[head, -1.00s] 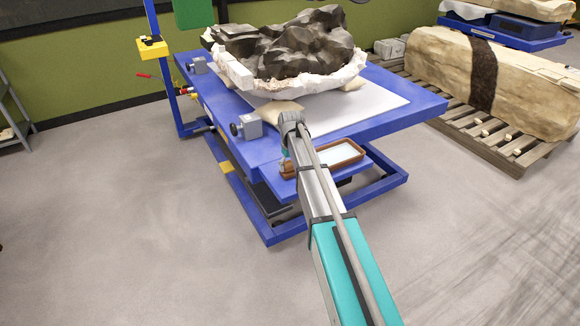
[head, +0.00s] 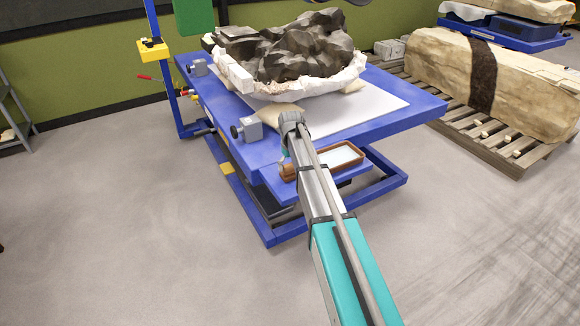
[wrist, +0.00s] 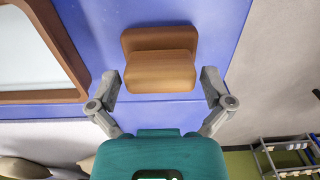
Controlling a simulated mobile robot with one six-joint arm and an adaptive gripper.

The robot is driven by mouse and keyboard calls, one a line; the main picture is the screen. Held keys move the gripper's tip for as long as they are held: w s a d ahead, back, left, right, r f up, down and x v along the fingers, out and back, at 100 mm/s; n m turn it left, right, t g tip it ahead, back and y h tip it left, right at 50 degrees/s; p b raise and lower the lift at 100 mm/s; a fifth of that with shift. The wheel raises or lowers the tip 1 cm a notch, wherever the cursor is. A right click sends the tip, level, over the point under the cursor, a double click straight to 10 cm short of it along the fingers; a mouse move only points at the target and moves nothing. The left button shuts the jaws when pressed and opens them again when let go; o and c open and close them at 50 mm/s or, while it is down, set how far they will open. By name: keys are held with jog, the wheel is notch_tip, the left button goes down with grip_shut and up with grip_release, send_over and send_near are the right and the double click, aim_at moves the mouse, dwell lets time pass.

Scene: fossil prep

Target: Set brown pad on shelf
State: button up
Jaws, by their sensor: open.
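The brown pad (wrist: 160,68) is a small rounded block with a raised part. It sits on or just over the blue shelf (wrist: 215,25) in the wrist view. My gripper (wrist: 159,82) is open, with one finger on each side of the pad and a visible gap on both sides. In the head view the pad (head: 289,173) shows at the left end of the blue shelf (head: 283,190), partly behind my arm. My fingers are mostly hidden there. I cannot tell whether the pad bears fully on the shelf.
A brown-rimmed tray (head: 362,155) with a pale inside lies beside the pad. The blue table (head: 415,105) above carries a dark fossil rock (head: 300,45) in a white jacket. A grey clamp (head: 247,129) stands on the table's near edge. The floor in front is clear.

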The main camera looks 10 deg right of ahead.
aim_at(291, 164)
notch_tip(291, 164, up, 11)
jog(key=p, duration=1)
jog(key=shift+f, duration=0.1)
dwell(0.6)
jog(key=s+m, duration=0.3)
jog(key=s, duration=2.6)
jog(key=shift+a+m, duration=0.2)
jog(key=shift+m, duration=0.1)
